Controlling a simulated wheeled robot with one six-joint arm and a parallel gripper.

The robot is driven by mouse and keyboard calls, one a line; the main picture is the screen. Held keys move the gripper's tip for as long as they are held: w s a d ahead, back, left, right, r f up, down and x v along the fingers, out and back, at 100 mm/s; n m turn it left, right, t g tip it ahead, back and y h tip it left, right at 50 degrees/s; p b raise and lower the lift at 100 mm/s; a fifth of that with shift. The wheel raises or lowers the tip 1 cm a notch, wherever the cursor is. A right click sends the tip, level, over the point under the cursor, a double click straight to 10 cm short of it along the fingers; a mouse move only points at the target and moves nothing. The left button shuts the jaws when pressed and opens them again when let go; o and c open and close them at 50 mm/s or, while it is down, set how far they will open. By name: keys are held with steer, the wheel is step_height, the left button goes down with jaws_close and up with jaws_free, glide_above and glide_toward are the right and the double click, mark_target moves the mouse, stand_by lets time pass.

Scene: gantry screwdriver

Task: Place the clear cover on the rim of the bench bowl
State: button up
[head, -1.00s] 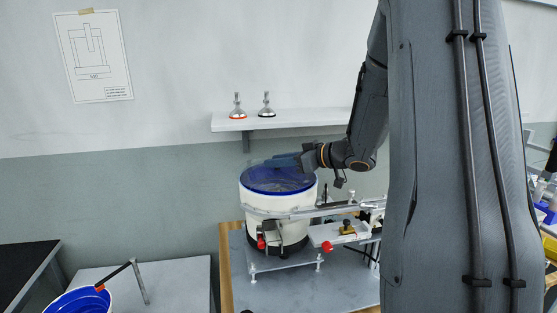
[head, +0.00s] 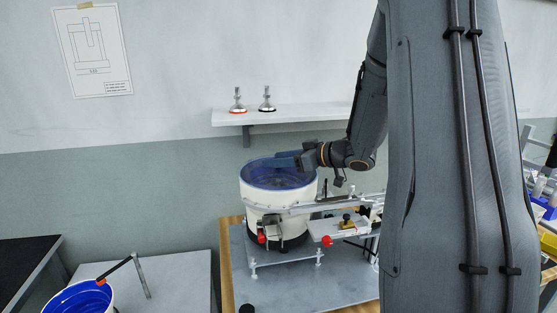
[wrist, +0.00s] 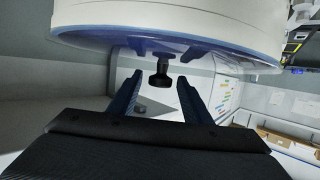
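The bench bowl (head: 258,206), white outside and blue inside, stands upright on a low stand. The clear cover (head: 270,181) lies over its mouth and looks flat on the rim, though its edge is hard to make out. In the wrist view the picture is inverted: the bowl (wrist: 180,18) is at the top, and the cover's black knob (wrist: 160,78) juts down. My gripper (head: 281,163) is just above the cover. In the wrist view my gripper (wrist: 157,80) is open, with the knob between its blue fingertips and gaps on both sides.
A metal bar and a clamp plate with a red knob (head: 327,241) sit at the bowl's front right. A shelf (head: 285,117) with two metal feet is on the wall behind. A second blue-lined bucket (head: 78,300) is at the lower left.

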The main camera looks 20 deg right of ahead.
steer(key=shift+r, duration=0.6)
steer(key=b+v, duration=0.1)
steer(key=v, duration=1.1)
steer(key=shift+b, duration=0.4)
